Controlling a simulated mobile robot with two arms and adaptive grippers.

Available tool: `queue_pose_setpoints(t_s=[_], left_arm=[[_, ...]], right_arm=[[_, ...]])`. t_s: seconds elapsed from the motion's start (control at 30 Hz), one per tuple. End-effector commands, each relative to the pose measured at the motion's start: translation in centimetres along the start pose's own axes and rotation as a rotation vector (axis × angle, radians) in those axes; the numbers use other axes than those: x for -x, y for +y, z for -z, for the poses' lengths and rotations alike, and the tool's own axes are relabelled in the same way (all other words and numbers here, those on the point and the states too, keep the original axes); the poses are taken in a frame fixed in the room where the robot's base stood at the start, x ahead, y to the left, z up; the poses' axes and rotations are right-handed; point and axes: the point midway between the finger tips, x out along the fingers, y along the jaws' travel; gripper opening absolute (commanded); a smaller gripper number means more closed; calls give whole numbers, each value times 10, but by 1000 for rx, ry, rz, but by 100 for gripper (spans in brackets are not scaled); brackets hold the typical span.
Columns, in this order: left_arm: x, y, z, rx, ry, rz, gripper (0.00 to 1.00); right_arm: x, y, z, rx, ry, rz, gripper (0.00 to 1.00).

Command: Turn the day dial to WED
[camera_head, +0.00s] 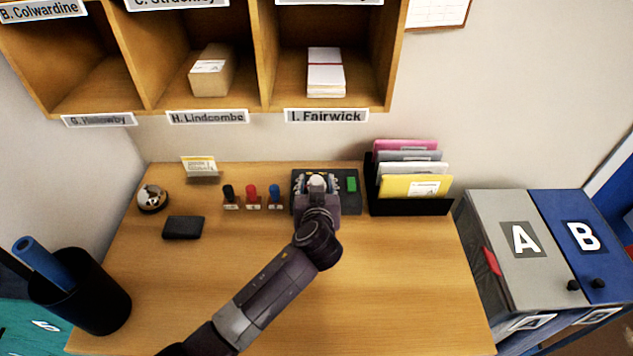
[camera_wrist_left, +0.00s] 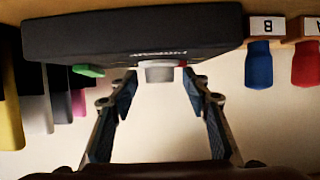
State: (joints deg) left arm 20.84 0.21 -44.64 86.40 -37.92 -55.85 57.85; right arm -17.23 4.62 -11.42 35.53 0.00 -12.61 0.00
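The dark device (camera_head: 349,205) with a green button stands near the back of the desk; its dark body also shows in the left wrist view (camera_wrist_left: 130,32). A light grey knob (camera_wrist_left: 160,72), apparently the day dial, sticks out of it beside a small red mark. My left gripper (camera_head: 317,187) is over the device and hides part of it. In the left wrist view its fingers (camera_wrist_left: 160,88) are apart, one on each side of the knob, with gaps between. The dial's day setting cannot be read. My right gripper is not in view.
Black, red and blue stamps (camera_head: 252,198) stand left of the device. A folder rack (camera_head: 408,207) stands close on its right. A black wallet-like item (camera_head: 183,228), a bell (camera_head: 152,198) and a pen cup (camera_head: 90,305) are further left. The desk's front right is clear.

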Motion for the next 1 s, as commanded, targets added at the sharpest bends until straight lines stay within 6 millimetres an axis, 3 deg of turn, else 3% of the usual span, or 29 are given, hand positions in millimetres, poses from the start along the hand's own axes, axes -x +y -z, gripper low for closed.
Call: queue_pose_setpoints(t_s=[0.07,0.37,0.73,1.0], left_arm=[[0,0,0,0,0,0,36],[0,0,0,0,0,0,3],[0,-2,0,-25,-6,-59,2],[1,-6,3,-100,-5,-229,2]], right_arm=[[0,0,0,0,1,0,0],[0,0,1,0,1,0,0],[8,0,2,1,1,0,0],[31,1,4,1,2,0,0]])
